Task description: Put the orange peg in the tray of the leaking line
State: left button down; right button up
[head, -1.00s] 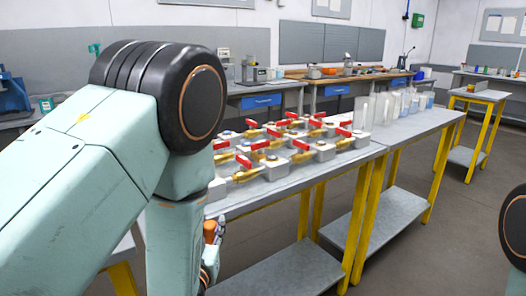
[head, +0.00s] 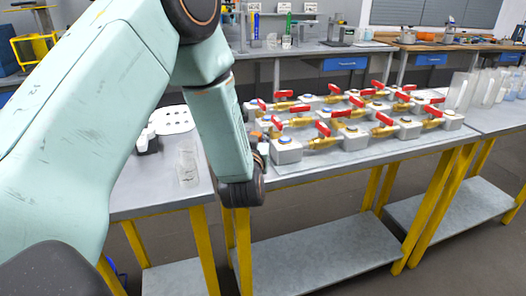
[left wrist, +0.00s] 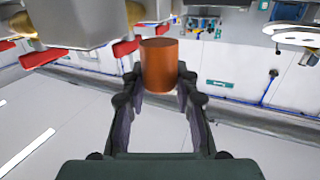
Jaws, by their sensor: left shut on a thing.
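The orange peg (left wrist: 160,65), a plain upright-looking cylinder, is between the two fingers of my left gripper (left wrist: 160,82) in the left wrist view. The gripper is shut on it. In the head view my left forearm hides most of this gripper; a small orange patch (head: 256,136) beside the forearm may be the peg. Rows of brass valves with red handles (head: 325,128) on pale blocks (head: 286,151) stand on the bench right of my arm. Some valves also show at the upper left of the wrist view (left wrist: 50,57). I cannot make out a leak or a particular tray. My right gripper is out of view.
The near bench (head: 155,197) carries a clear beaker (head: 187,165) and a white plate with holes (head: 172,120) left of my forearm. Clear upright panels (head: 462,90) stand at the right end of the valves. Another bench with blue drawers (head: 345,64) runs behind.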

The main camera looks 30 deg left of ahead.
pick_arm(q)
jog(key=shift+a+f, duration=0.1)
jog(key=shift+f, duration=0.55)
notch_tip(320, 180, down, 3)
jog(key=shift+s+r+b, duration=0.1)
jog(key=shift+s+b, duration=0.05)
jog(key=shift+b, duration=0.35)
jog(key=shift+w+f, duration=0.2)
jog(key=shift+f, duration=0.05)
jog(key=shift+s+f, duration=0.1)
jog(key=shift+s, duration=0.1)
jog(key=c, duration=1.4)
grip_release()
jog(key=shift+c, duration=0.2)
jog(key=o, duration=0.4)
jog(key=shift+w+f, duration=0.1)
jog(key=shift+w, duration=0.1)
jog(key=shift+s, duration=0.1)
